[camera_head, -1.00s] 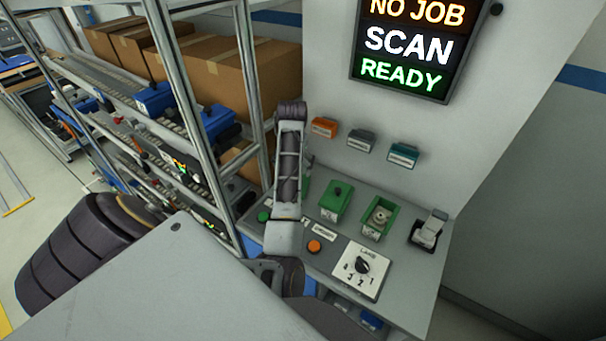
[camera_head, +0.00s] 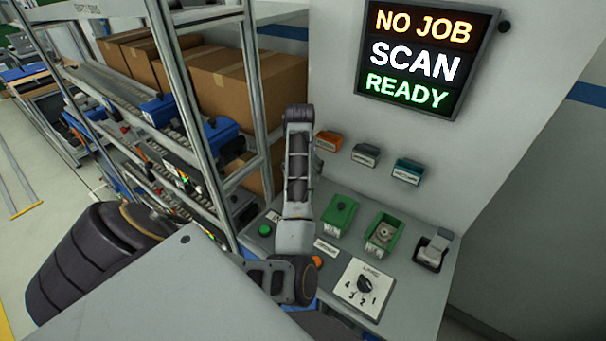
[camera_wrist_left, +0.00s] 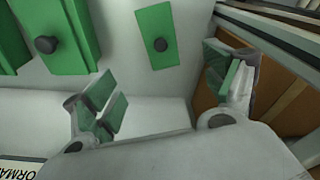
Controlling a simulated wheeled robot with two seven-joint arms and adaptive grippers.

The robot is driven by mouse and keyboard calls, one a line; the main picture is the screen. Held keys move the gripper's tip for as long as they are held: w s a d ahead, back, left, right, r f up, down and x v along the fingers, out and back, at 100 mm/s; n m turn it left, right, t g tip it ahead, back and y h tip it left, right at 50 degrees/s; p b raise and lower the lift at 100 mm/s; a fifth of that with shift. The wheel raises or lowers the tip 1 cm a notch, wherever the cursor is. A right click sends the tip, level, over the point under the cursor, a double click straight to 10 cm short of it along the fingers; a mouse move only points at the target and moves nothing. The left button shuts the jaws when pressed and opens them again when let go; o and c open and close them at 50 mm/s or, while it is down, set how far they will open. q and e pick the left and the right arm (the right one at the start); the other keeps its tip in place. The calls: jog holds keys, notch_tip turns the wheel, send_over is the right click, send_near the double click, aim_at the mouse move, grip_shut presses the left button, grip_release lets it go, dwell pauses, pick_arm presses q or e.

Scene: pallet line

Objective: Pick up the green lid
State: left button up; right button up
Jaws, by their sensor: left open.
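A flat green lid (camera_wrist_left: 160,35) with a dark round knob lies on the pale desk at the top middle of the left wrist view. In the head view my left arm hides that spot. My left gripper (camera_wrist_left: 165,88) is open and empty in the wrist view, its green-padded fingers on either side below the lid and apart from it. A taller green box (camera_wrist_left: 62,35) with its own dark knob stands left of the lid; it also shows in the head view (camera_head: 339,215). My left gripper is hidden in the head view. My right gripper is not seen.
An open green bin (camera_head: 399,245) holds a pale round part. Nearby are a lane dial (camera_head: 364,287), a green button (camera_head: 265,230), an orange button (camera_head: 318,262) and a scanner-like device (camera_head: 433,247). A metal rack (camera_head: 205,150) with boxes borders the desk's left.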

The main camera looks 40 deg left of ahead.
pick_arm(q)
jog(key=shift+w+a+f, duration=0.1)
jog(key=shift+a+f, duration=0.1)
jog(key=shift+f, duration=0.2)
jog(key=shift+w+d+f+b, duration=0.1)
jog(key=shift+f+b, duration=0.7)
jog(key=shift+f, duration=1.45)
jog(key=shift+w+f, duration=0.15)
jog(key=shift+f, duration=1.35)
